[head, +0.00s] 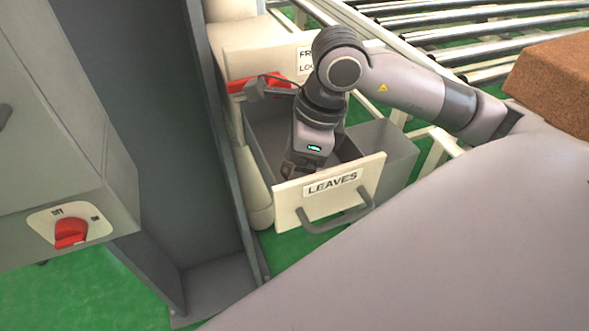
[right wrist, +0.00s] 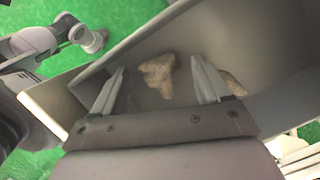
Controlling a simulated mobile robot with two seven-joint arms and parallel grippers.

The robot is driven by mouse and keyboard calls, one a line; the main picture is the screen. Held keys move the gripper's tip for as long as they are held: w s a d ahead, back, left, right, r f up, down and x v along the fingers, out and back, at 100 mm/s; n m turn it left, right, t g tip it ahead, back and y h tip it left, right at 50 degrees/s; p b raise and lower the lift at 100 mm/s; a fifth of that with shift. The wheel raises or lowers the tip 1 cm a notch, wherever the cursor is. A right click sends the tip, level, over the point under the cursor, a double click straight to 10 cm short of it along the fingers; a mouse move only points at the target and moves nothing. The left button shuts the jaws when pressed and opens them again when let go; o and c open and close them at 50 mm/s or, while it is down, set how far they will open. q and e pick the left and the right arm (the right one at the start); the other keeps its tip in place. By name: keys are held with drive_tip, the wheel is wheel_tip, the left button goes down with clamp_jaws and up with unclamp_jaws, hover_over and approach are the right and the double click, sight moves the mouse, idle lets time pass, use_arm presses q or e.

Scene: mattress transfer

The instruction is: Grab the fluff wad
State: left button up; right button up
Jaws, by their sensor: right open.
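A tan, irregular fluff wad (right wrist: 157,74) lies in the grey drawer in the right wrist view. It shows between the two fingers of my right gripper (right wrist: 160,88), which is open and apart from it as far as I can tell. A second tan piece (right wrist: 233,83) lies just right of the right finger, partly covered by it. In the head view my right gripper (head: 302,165) points down into the open drawer (head: 397,160) labelled LEAVES. The wads are hidden there behind the arm and drawer front.
The drawer's front panel (head: 290,205) has a dark handle (head: 336,217). A grey post (head: 205,190) and a cabinet with a red switch (head: 71,233) stand left. A roller conveyor (head: 455,30) and brown block (head: 556,82) are at upper right.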

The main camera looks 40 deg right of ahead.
drive_tip(key=shift+f, duration=0.15)
drive_tip(key=c, duration=1.1)
